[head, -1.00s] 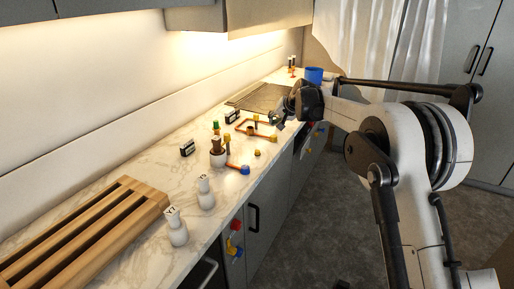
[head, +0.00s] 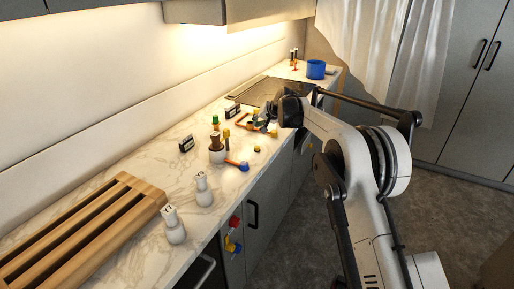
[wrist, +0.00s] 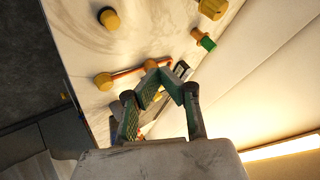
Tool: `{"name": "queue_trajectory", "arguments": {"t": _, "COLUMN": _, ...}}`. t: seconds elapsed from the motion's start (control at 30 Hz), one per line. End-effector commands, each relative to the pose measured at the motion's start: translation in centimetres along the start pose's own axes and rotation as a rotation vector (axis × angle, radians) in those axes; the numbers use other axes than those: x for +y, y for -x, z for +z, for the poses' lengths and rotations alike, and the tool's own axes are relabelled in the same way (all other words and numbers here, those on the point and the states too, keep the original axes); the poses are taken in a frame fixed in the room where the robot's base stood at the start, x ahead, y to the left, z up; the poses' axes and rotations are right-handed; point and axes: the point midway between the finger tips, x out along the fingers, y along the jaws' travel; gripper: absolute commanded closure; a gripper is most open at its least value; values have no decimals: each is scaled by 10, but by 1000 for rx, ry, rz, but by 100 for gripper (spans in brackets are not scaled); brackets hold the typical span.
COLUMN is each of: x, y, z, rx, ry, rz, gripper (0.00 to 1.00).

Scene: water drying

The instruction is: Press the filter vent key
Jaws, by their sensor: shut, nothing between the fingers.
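My gripper (head: 258,123) is over the marble counter, at the orange pipe frame (head: 242,120). In the wrist view its green fingers (wrist: 153,78) are closed together, with nothing seen between them. The fingertips overlap a yellow part (wrist: 151,64) at the end of an orange pipe (wrist: 128,71); I cannot tell whether they touch it. A yellow knob (wrist: 104,81) is at the pipe's other end. A small dark box with a pale face (wrist: 181,70) lies just beyond the fingers. I cannot tell which part is the filter vent key.
A green-and-yellow piece (wrist: 203,39) and a loose yellow knob (head: 257,149) are nearby. A white pot (head: 217,155), a blue-ended part (head: 243,167), a small black box (head: 186,144) and white figures (head: 203,190) stand nearer.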

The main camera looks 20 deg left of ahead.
Motion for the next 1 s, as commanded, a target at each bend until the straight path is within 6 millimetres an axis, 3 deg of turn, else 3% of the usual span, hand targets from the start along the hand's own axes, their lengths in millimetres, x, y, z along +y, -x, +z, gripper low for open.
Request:
{"name": "queue_trajectory", "arguments": {"t": 0.27, "x": 10, "y": -14, "z": 10, "rx": 0, "ry": 0, "rz": 0, "gripper": 100}}
{"name": "queue_trajectory", "arguments": {"t": 0.7, "x": 38, "y": -52, "z": 38, "rx": 0, "ry": 0, "rz": 0, "gripper": 100}}
{"name": "queue_trajectory", "arguments": {"t": 1.0, "x": 44, "y": -60, "z": 44, "rx": 0, "ry": 0, "rz": 0, "gripper": 100}}
